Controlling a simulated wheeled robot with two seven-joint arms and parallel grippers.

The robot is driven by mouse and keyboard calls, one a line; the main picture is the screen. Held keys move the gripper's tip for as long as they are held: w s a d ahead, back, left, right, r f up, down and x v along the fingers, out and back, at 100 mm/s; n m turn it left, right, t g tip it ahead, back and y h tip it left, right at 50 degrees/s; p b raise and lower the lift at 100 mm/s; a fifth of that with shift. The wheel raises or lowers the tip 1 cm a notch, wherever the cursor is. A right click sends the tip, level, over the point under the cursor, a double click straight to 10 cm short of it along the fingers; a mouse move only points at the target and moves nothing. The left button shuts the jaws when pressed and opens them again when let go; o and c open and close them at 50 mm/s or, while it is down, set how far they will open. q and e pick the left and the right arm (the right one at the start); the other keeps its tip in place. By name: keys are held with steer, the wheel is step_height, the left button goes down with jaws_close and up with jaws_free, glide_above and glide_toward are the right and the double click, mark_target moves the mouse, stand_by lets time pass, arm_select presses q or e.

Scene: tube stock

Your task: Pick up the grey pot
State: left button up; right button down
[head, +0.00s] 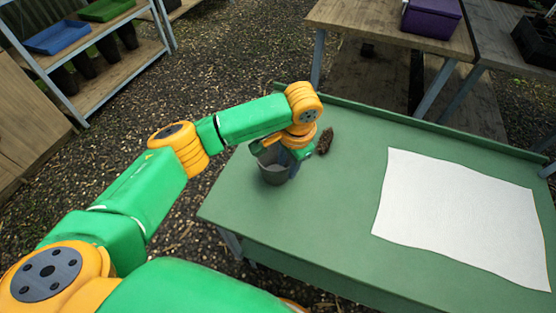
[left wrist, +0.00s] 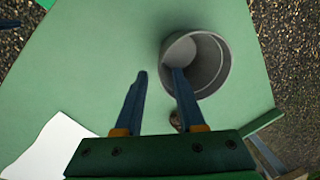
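The grey pot (head: 272,175) stands upright on the green table (head: 340,220), near its left end. My left gripper (head: 268,150) is over the pot's rim and hides part of it. In the left wrist view the pot's round mouth (left wrist: 214,62) is open and its inside looks empty. The left gripper (left wrist: 160,72) is open there, with nothing held between its two blue fingers. One finger overlaps the pot's mouth and the other lies to the left, outside the rim. I cannot tell whether either finger touches the pot. My right gripper is not in view.
A brown cone-like object (head: 325,140) lies just right of the gripper. A white sheet (head: 462,215) covers much of the table's right side. The table between pot and sheet is clear. A wooden bench with a purple box (head: 431,17) stands behind.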

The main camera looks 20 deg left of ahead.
mark_target(284, 171)
arm_select(q)
steer(key=f, duration=0.2)
steer(key=a+f, duration=0.1)
steer(key=f, duration=0.2)
steer(key=shift+w, duration=0.1)
steer(key=shift+r, duration=0.1)
jaws_close()
stand_by(1.1)
